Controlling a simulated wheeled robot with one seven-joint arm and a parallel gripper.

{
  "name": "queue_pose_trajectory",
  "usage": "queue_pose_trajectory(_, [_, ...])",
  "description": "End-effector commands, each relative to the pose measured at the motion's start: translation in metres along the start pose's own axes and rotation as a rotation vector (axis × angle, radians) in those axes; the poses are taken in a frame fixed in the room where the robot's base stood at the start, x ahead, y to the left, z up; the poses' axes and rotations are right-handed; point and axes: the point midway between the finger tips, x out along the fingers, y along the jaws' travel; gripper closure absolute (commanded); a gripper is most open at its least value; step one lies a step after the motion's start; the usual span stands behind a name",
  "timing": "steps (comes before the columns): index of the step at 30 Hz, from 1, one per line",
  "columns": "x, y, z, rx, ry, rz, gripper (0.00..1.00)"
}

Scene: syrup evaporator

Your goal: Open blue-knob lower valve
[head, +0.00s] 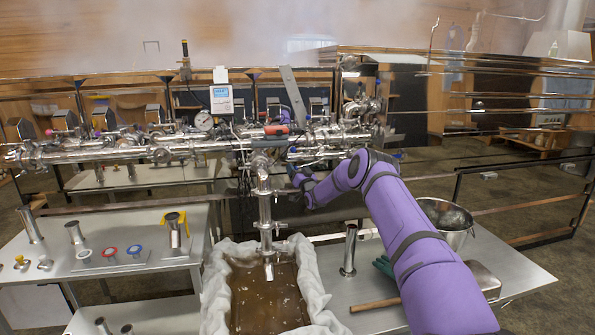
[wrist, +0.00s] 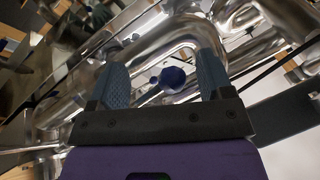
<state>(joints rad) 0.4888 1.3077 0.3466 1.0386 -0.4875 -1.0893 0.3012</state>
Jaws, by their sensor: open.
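In the wrist view, a round dark blue knob (wrist: 173,78) shows between the two blue-grey fingers of my gripper (wrist: 161,66). The fingers are spread apart, with bare space on both sides of the knob, so the gripper is open and holds nothing. I cannot tell how deep the knob sits between the fingers. Shiny curved steel pipe (wrist: 165,35) fills the view behind it. In the head view, my purple arm reaches in from the lower right to the steel pipework (head: 100,150). My fingertips and this knob cannot be made out there.
Below the pipes, a cloth-lined tub (head: 213,298) holds brown liquid under a downward outlet pipe (head: 265,215). A steel bucket (head: 447,220) stands right of my arm. The left table (head: 130,245) carries steel fittings and coloured rings. Steam drifts above the evaporator.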

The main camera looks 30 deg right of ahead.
Motion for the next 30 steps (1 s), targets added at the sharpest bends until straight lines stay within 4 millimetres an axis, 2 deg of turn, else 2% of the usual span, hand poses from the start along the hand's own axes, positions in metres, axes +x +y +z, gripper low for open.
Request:
queue_pose_trajectory(6, [0.0,0.0,0.0,0.0,0.0,0.0,0.29])
queue_pose_trajectory(15, [0.0,0.0,-0.001,0.0,0.001,0.0,0.96])
queue_pose_trajectory(22, [0.002,-0.001,-0.005,0.016,0.012,0.005,0.97])
queue_pose_trajectory(30, [0.013,-0.011,-0.027,0.229,0.088,0.073,0.97])
